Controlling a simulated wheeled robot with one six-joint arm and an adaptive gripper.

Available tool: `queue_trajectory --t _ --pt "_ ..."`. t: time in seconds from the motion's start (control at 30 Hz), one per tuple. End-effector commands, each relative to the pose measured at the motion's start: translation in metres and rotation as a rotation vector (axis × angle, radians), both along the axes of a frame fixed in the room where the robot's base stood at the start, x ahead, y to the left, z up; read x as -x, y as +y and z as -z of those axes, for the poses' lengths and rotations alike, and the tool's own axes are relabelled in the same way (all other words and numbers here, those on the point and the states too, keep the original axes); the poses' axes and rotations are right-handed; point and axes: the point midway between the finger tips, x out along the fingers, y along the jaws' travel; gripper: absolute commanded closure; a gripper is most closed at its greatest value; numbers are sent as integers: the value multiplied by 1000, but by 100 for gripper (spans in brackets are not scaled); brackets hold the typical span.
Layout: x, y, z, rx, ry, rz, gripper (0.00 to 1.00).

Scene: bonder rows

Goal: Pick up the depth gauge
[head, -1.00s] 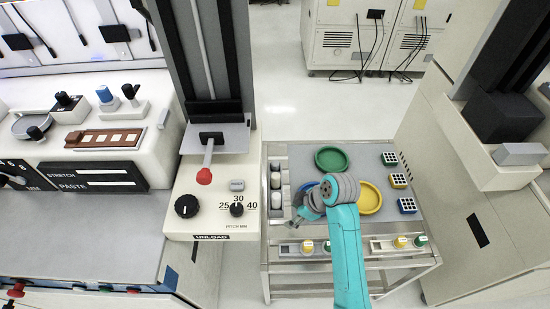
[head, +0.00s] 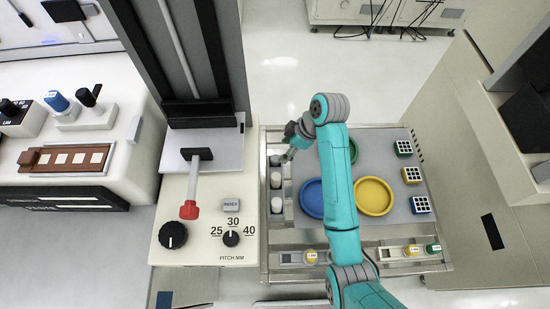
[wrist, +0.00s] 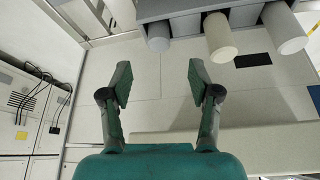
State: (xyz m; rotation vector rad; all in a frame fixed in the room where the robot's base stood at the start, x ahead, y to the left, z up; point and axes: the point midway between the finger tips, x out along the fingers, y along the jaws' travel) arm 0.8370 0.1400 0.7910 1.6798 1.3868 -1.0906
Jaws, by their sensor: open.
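I cannot pick out a depth gauge for certain in either view. Several pale cylinders stand in a narrow grey rack (head: 288,213) along the left edge of the cart; a white one (head: 276,181) shows below my gripper. My gripper (head: 286,157) is at the far end of this rack in the head view, its fingers small and partly hidden. In the wrist view my gripper (wrist: 158,75) is open with nothing between its fingers. A grey cylinder (wrist: 158,38), a cream one (wrist: 220,38) and a white one (wrist: 284,28) lie beyond the fingertips, apart from them.
The cart top (head: 375,148) holds a blue dish (head: 312,198), a yellow dish (head: 373,196) and a partly hidden green one (head: 353,151). Holed blocks (head: 411,175) line its right side. A machine with a red-tipped lever (head: 189,210) stands left.

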Motion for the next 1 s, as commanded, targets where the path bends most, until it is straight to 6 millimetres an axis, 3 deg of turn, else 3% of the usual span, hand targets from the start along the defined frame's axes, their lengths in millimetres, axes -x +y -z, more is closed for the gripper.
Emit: queue_trajectory --t 0.37,0.63,0.97,1.0 --pt "-3 13 30 0 -1 0 38" --pt "-6 26 64 0 0 1 38" --pt "-7 29 71 0 -1 2 38" --pt "-7 29 71 0 -1 2 43"
